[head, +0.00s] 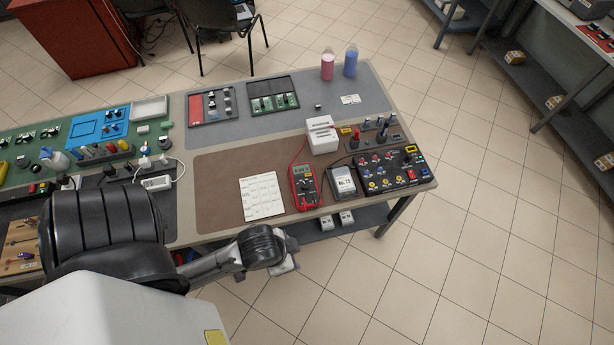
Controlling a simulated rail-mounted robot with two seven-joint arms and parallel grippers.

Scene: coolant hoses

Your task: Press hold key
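A red-rimmed multimeter (304,187) lies on the brown mat on the workbench, with its small display at the top and a dial lower down. A red lead runs up from near it. Its hold key is too small to make out. My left arm comes in from the lower left and ends past a black joint near the bench's front edge, below the multimeter and apart from it. My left gripper is mostly hidden there, so its fingers cannot be read. My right gripper is not in view.
A printed sheet (262,197) lies left of the multimeter. A grey box with a white label (341,181) and a black panel of connectors (386,173) stand to its right. White boxes (321,134) are behind. Pink (327,67) and blue (350,63) bottles stand at the back.

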